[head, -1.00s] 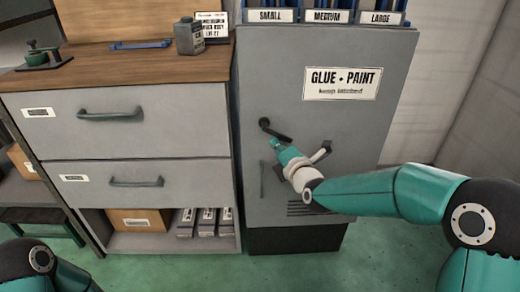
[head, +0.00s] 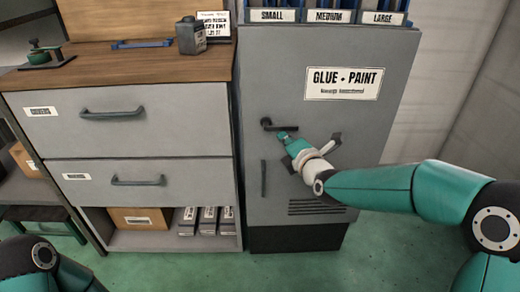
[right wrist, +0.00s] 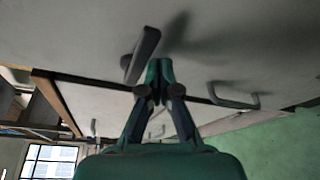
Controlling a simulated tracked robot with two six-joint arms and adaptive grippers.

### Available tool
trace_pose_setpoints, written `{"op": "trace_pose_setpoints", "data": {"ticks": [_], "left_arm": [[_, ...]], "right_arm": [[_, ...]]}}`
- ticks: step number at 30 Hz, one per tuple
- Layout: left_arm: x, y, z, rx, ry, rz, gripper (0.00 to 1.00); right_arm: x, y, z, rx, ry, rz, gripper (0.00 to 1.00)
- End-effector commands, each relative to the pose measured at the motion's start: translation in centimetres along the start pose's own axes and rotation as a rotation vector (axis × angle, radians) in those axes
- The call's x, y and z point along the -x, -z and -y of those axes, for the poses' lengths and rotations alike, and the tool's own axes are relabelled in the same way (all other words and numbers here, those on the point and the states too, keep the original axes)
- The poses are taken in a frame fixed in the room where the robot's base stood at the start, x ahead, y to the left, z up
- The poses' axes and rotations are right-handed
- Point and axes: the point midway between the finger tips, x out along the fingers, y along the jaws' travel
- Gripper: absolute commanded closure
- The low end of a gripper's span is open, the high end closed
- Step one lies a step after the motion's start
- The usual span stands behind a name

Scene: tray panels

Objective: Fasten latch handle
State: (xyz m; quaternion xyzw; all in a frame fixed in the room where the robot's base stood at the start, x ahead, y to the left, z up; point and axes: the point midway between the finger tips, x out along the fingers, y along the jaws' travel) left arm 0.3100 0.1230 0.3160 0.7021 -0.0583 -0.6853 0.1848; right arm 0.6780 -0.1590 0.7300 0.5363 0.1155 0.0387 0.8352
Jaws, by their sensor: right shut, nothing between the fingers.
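The dark latch handle (head: 285,126) is on the grey cabinet door (head: 350,185), near its left edge. It lies almost level, with its pivot at the left end. My right gripper (head: 283,134) is shut and empty, its tips just below the handle. In the right wrist view the closed fingertips (right wrist: 160,65) are close beside the handle (right wrist: 142,52); whether they touch it I cannot tell. My left gripper is out of view; only part of my left arm shows at the bottom left.
A vertical door pull (head: 263,178) sits below the latch. A drawer unit (head: 180,95) with two handles stands close on the left. A bottle (head: 190,37) stands on its wooden top. Blue bins (head: 415,8) line the cabinet's top. The floor in front is clear.

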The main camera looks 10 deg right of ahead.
Motion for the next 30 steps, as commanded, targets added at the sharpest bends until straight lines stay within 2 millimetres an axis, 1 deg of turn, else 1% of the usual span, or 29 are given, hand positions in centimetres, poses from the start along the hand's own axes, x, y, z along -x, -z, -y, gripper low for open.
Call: {"op": "trace_pose_setpoints", "data": {"ticks": [1,2,12,16,20,26,27,28,30], "left_arm": [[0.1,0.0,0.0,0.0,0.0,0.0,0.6],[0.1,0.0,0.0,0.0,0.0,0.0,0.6],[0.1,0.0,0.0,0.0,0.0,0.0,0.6],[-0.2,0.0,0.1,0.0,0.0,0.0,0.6],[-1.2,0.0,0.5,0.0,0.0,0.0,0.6],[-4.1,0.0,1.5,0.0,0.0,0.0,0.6],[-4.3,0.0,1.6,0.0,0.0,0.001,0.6],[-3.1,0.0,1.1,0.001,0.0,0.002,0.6],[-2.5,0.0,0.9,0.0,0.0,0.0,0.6]], "right_arm": [[0.0,-0.7,-0.7,0.0,-0.016,0.015,1.0],[0.0,-0.7,-0.7,0.0,-0.016,0.016,1.0],[0.1,-0.8,-0.9,0.001,-0.02,0.019,1.0],[0.0,-0.7,-0.6,0.001,-0.02,0.018,1.0],[-0.2,-0.1,0.5,0.0,-0.017,0.016,1.0],[-0.9,1.6,4.0,0.0,-0.005,0.004,1.0],[-0.8,1.8,4.2,0.0,-0.004,0.003,1.0],[0.3,1.5,2.8,0.0,-0.007,0.003,1.0],[2.0,1.9,2.3,0.0,-0.004,0.001,1.0]]}}
